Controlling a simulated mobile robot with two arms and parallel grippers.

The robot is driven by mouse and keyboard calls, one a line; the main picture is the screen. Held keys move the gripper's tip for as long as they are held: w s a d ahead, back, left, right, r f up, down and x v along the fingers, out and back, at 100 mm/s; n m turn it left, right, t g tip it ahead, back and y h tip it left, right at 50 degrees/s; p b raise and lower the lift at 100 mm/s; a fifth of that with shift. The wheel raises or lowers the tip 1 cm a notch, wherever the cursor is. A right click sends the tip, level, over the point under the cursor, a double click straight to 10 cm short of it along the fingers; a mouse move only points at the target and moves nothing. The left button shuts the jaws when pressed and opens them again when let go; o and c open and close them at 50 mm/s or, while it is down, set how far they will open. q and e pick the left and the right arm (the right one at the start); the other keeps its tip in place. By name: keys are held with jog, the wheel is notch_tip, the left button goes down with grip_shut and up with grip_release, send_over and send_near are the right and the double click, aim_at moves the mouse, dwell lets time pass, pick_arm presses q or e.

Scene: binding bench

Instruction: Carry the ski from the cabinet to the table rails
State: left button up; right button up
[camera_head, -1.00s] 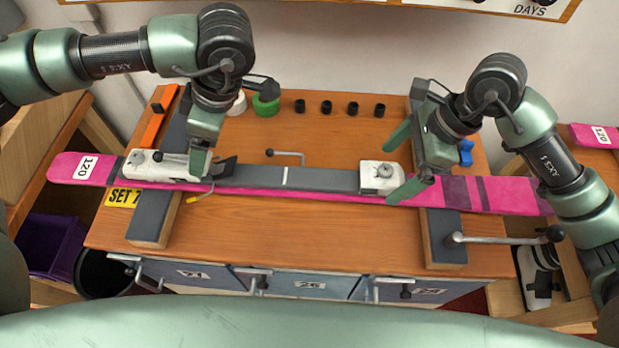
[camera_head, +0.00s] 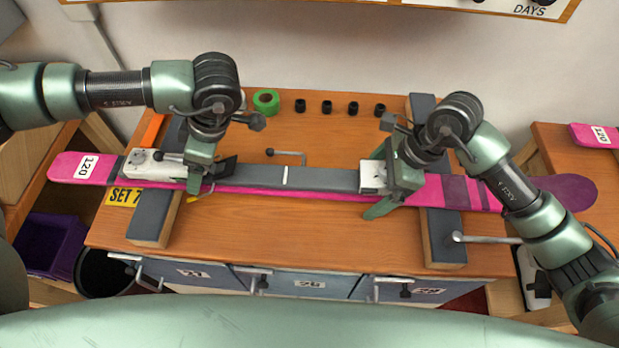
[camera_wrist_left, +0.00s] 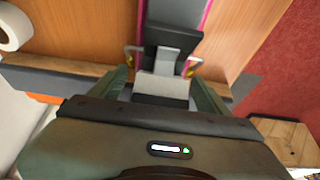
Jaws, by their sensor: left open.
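The pink and grey ski (camera_head: 325,179), tagged 120, lies across the left rail (camera_head: 152,228) and the right rail (camera_head: 443,240) of the table. White binding parts sit on it at left (camera_head: 140,163) and at right (camera_head: 371,176). My left gripper (camera_head: 199,180) is open over the ski, just right of the left binding part. In the left wrist view its fingers (camera_wrist_left: 163,88) stand apart on either side of the binding.
A green tape roll (camera_head: 266,101), several black cups and a hooked tool (camera_head: 285,154) are behind the ski. A lever (camera_head: 485,239) projects from the right rail. A purple crate (camera_head: 50,247) and another ski (camera_head: 596,134) flank the table. The tabletop in front is clear.

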aim_at(383, 167)
pick_arm(q)
jog(key=c, duration=1.7)
pick_arm(e)
jog(key=c, duration=1.7)
grip_shut()
pick_arm(q)
jog(key=shift+r, duration=0.1)
pick_arm(e)
jog(key=shift+r, duration=0.1)
pick_arm(q)
jog(key=shift+w, duration=0.1)
pick_arm(e)
jog(key=shift+w+r, duration=0.1)
